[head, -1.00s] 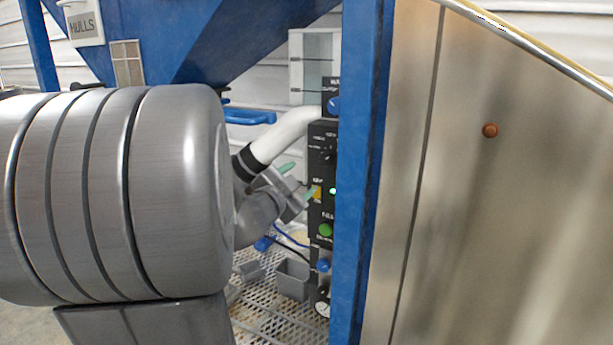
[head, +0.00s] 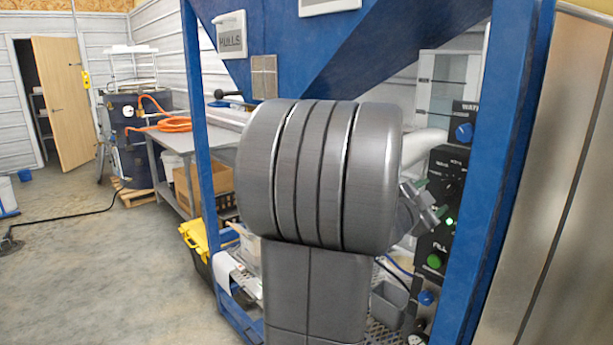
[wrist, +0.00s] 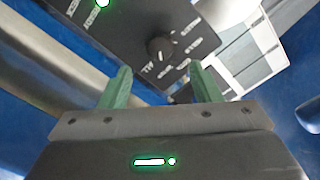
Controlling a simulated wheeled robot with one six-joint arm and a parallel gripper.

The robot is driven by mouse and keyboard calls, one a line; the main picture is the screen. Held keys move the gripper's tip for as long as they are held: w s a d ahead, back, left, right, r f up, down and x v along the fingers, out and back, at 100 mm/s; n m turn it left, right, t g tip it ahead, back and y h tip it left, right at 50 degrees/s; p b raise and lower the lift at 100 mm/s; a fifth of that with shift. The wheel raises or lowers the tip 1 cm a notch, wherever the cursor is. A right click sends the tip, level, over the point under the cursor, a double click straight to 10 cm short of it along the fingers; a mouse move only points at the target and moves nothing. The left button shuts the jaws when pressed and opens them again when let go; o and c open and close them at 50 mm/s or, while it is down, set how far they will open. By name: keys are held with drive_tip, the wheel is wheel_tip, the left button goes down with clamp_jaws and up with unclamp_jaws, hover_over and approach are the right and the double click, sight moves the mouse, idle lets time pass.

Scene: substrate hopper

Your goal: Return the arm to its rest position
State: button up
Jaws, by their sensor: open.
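My gripper (head: 432,197) is at the right in the head view, partly hidden behind my large grey arm link. It is close in front of the black control panel (head: 436,215) of the blue hopper (head: 290,50). In the wrist view the two green fingers (wrist: 158,85) stand apart with nothing between them. Beyond them the black panel (wrist: 128,45) shows a dark knob (wrist: 160,49) and a lit green lamp (wrist: 101,3). From these views I cannot tell whether the fingers touch the panel.
A blue post (head: 510,170) and a steel panel (head: 545,220) stand right of the controls. A grey bin (head: 388,302) sits below. At the left are a grey table (head: 168,140) with an orange hose (head: 172,124), a yellow-lidded bin (head: 196,237) and open concrete floor (head: 100,275).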

sight(446, 186)
drive_tip(key=x, duration=0.6)
drive_tip(key=shift+w+d+p, duration=0.2)
drive_tip(key=shift+d+p, duration=0.05)
drive_tip(key=shift+p, duration=0.1)
drive_tip(key=b+v, duration=0.1)
drive_tip(key=v, duration=1.3)
drive_tip(key=p+x, duration=0.1)
drive_tip(key=x, duration=1.3)
drive_tip(key=shift+w+d+r, duration=0.1)
drive_tip(key=n+p, duration=0.2)
drive_tip(key=n, duration=0.1)
drive_tip(key=shift+r+n, duration=0.15)
drive_tip(key=shift+n, duration=0.15)
drive_tip(key=n+p, duration=0.3)
drive_tip(key=n, duration=0.1)
drive_tip(key=b+v, duration=0.2)
drive_tip(key=v, duration=0.9)
